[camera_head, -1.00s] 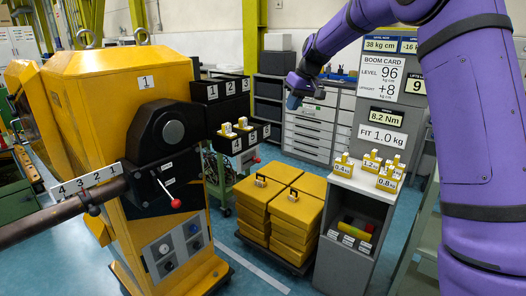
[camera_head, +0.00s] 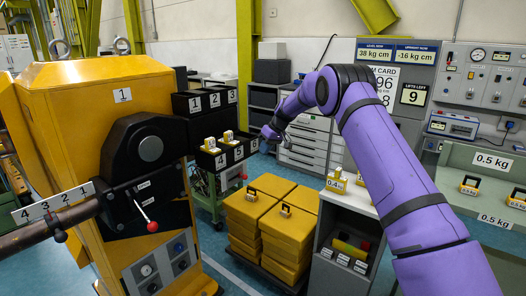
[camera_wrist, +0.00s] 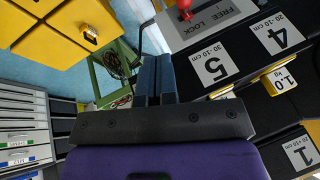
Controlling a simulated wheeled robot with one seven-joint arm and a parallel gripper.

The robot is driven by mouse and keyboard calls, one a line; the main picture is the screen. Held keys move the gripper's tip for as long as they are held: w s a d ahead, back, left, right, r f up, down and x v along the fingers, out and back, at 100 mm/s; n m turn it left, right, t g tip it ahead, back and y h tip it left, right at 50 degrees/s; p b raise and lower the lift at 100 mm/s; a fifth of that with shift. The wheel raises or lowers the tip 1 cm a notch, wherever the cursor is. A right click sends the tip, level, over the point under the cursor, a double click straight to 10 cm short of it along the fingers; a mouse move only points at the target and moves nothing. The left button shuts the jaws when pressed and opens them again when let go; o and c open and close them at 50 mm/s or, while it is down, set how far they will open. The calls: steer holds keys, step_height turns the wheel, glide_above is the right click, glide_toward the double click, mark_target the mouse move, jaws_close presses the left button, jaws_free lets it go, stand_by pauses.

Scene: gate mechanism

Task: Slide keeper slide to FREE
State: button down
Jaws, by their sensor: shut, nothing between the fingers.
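The keeper slide shows as a red knob (camera_wrist: 185,10) at the top of the wrist view, on a pale plate (camera_wrist: 232,8) marked FREE and LOCK. In the head view a small red knob (camera_head: 243,176) shows on the cart's front plate, below the numbered bins. In the head view my gripper (camera_head: 268,134) hangs right of the bins.
Black bins (camera_head: 207,102) with yellow weights stand on the green cart. Yellow stacked blocks (camera_head: 268,215) stand beside it on a low pallet. A yellow machine (camera_head: 95,80) with a red-tipped lever (camera_head: 152,226) fills the left. A grey stand (camera_head: 345,205) is at front right.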

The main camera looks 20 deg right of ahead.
glide_toward(241, 175)
step_height(241, 175, down, 3)
steer(key=w+d, duration=0.1)
steer(key=d, duration=0.2)
steer(key=a+f, duration=0.3)
steer(key=shift+s+a, duration=0.2)
steer(key=shift+s, duration=0.2)
steer(key=shift+a, duration=0.1)
steer(key=shift+s+a, duration=0.85)
steer(key=shift+a, duration=0.3)
steer(key=shift+s+a, duration=0.85)
steer(key=shift+a, duration=0.25)
